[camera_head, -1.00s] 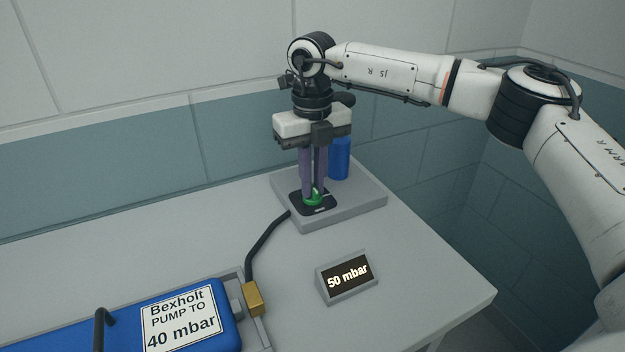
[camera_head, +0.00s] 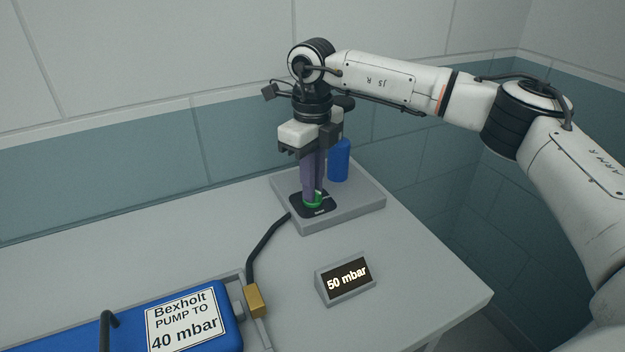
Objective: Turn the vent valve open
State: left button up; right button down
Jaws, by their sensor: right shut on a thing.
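The green vent valve (camera_head: 313,203) sits on a dark plate (camera_head: 327,208) on top of a grey base block (camera_head: 352,211). Only its lower rim shows; the rest is hidden by the fingers. My right gripper (camera_head: 313,196) points straight down over it, its purple fingers shut on the valve. The gauge (camera_head: 347,279) in front of the block reads 50 mbar. My left gripper is not in view.
A blue cylinder (camera_head: 339,161) stands on the block behind the gripper. A black hose (camera_head: 265,245) runs from the block to a brass fitting (camera_head: 254,300) beside a blue case (camera_head: 185,320) labelled "Bexholt PUMP TO 40 mbar". The table's right edge is close to the gauge.

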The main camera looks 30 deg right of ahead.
jog(key=n+p, duration=0.1)
jog(key=n, duration=0.5)
jog(key=shift+r+n, duration=0.15)
jog(key=shift+n, duration=0.15)
jog(key=n, duration=0.6)
jog(key=shift+p, duration=0.3)
jog(key=c, duration=1.8)
grip_release()
notch_tip(320, 180, up, 10)
jog(key=shift+b, duration=0.45)
jog(key=shift+r, duration=0.1)
